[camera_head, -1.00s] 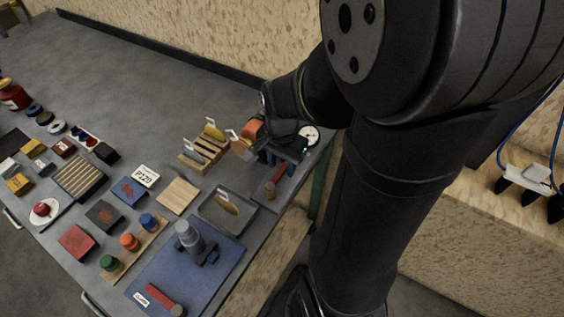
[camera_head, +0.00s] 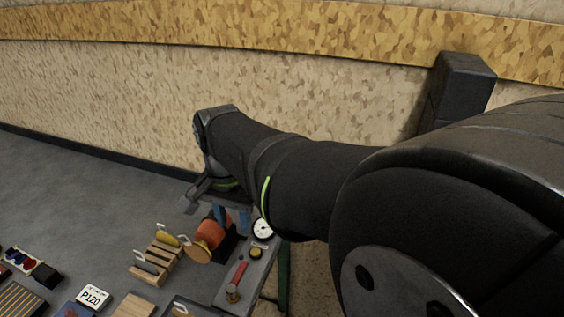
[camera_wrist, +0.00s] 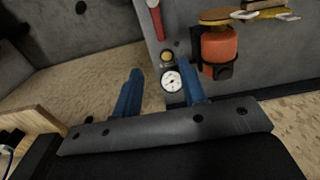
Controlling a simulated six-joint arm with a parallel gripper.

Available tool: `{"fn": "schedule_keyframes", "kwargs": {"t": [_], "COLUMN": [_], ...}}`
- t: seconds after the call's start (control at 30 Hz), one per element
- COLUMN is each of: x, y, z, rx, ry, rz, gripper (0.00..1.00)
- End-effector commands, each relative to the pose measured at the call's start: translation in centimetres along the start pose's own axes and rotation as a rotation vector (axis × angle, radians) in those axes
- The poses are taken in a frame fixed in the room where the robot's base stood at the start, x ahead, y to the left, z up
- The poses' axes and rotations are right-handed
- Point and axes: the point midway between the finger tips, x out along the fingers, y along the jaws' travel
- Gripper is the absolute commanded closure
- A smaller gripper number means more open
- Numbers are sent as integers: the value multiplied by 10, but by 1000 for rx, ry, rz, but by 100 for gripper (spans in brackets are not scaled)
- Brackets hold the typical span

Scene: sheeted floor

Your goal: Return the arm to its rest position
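My gripper (camera_head: 229,220) is seen from behind the arm at the right rear end of the workbench. In the wrist view my gripper (camera_wrist: 160,82) shows two blue fingers spread apart, with nothing between them. The arm stretches out to the left in the head view, with the hand pointing down. An orange cylinder with a wooden disc (camera_head: 208,233) sits in a black holder beside the fingers; it also shows in the wrist view (camera_wrist: 219,46), apart from the fingers.
A white dial gauge (camera_head: 263,229) and a red-handled hammer (camera_head: 238,277) lie on the bench near the gripper. A slatted wooden rack (camera_head: 158,262) stands to the left. The wall (camera_head: 300,95) rises behind.

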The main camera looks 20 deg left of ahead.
Motion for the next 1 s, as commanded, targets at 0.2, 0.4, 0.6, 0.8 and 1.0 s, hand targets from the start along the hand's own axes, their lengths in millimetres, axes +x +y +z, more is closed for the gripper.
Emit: {"fn": "schedule_keyframes", "kwargs": {"t": [0.2,0.4,0.6,0.8,1.0], "x": [-20,-22,-20,-1,38], "y": [0,0,0,0,0], "z": [0,0,0,0,0], "rx": [0,0,0,0,0], "ry": [1,-1,-1,-3,-4], "rz": [-1,1,1,3,4], "gripper": [62,62,62,62,62]}}
